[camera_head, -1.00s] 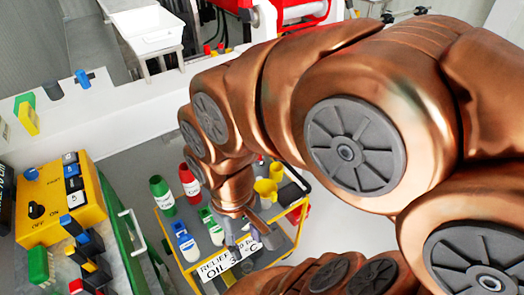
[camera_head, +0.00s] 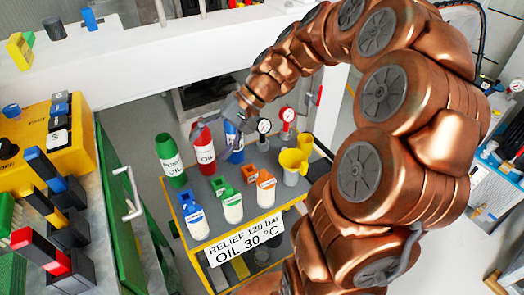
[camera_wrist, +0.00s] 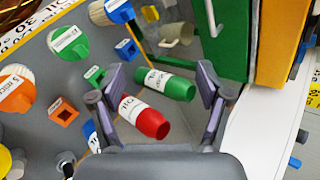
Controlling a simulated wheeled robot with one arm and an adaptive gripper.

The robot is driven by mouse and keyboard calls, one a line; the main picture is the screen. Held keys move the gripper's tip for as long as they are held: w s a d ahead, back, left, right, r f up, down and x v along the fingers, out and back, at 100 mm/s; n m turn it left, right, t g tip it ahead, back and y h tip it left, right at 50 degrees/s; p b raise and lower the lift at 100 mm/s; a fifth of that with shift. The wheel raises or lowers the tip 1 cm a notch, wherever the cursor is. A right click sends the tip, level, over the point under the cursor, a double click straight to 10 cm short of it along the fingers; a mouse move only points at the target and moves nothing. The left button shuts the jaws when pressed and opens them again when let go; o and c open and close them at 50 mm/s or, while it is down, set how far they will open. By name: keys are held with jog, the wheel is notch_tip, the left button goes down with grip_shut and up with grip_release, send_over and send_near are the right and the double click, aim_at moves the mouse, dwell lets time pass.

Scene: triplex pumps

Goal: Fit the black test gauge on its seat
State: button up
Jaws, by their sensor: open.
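The black test gauge (camera_head: 264,127), with a white round dial and dark rim, stands upright toward the back of the cart top. A red gauge (camera_head: 287,115) stands just right of it. My gripper (camera_head: 208,122) is left of the black gauge, above the red oil bottle (camera_head: 203,150), and apart from the gauge. In the wrist view my gripper (camera_wrist: 161,80) has its fingers spread, with the red bottle (camera_wrist: 148,120) and green bottle (camera_wrist: 170,84) seen between them, not clearly touching. I cannot make out the gauge's seat.
The cart (camera_head: 280,222) also holds a blue bottle (camera_head: 234,142), several small jugs and yellow funnels (camera_head: 293,165). A green cabinet (camera_head: 118,190) with a white handle and a yellow control box (camera_head: 42,138) stand left.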

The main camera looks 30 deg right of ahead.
jog(key=w+d+f+m+t+y+b, duration=0.1)
jog(key=w+d+f+m+t+b, duration=0.15)
jog(key=d+f, duration=0.2)
jog(key=w+d+f+m+t+y+b, duration=0.1)
jog(key=w+d+f+t+b, duration=0.1)
jog(key=w+d+f+b, duration=0.3)
jog(key=m+t+h+b, duration=0.1)
jog(key=m+t+b, duration=0.3)
jog(key=t, duration=0.1)
send_near(264, 127)
jog(key=shift+g, duration=0.25)
jog(key=x, duration=0.5)
jog(key=shift+w+a+r, duration=0.1)
jog(key=shift+w+r, duration=0.05)
jog(key=shift+w, duration=0.05)
jog(key=shift+b+x, duration=1.05)
jog(key=shift+x, duration=2.75)
grip_shut()
